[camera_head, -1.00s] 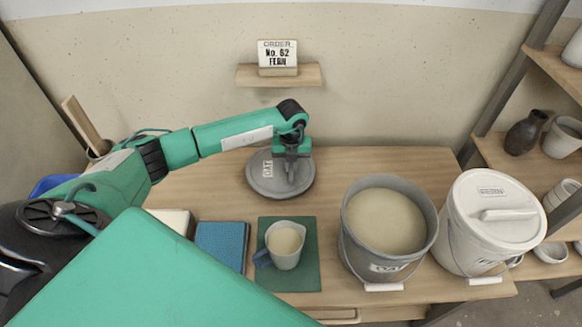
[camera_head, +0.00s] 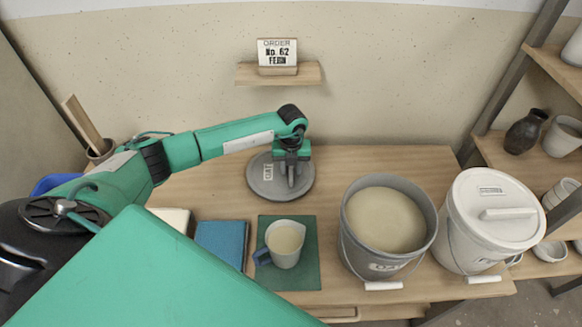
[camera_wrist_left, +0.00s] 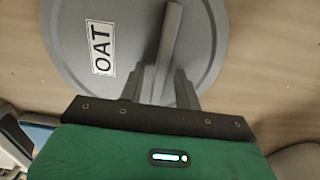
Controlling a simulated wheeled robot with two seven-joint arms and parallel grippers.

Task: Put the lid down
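The round grey lid (camera_head: 262,188) labelled OAT lies on the table behind the cup and bucket. It also fills much of the left wrist view (camera_wrist_left: 85,30). My left gripper (camera_head: 292,182) is over the lid's bar handle. In the left wrist view the handle (camera_wrist_left: 168,40) runs between the two fingers of the left gripper (camera_wrist_left: 160,78), which stand apart with gaps beside it. The grey bucket (camera_head: 385,220) of cream glaze stands uncovered to the right of the lid. My right gripper is not in view.
A cup with a blue handle (camera_head: 285,243) stands on a green mat (camera_head: 300,278). A blue cloth (camera_head: 222,243) lies left of it. A white lidded bucket (camera_head: 480,230) stands at right. The table (camera_head: 380,160) is clear behind the grey bucket.

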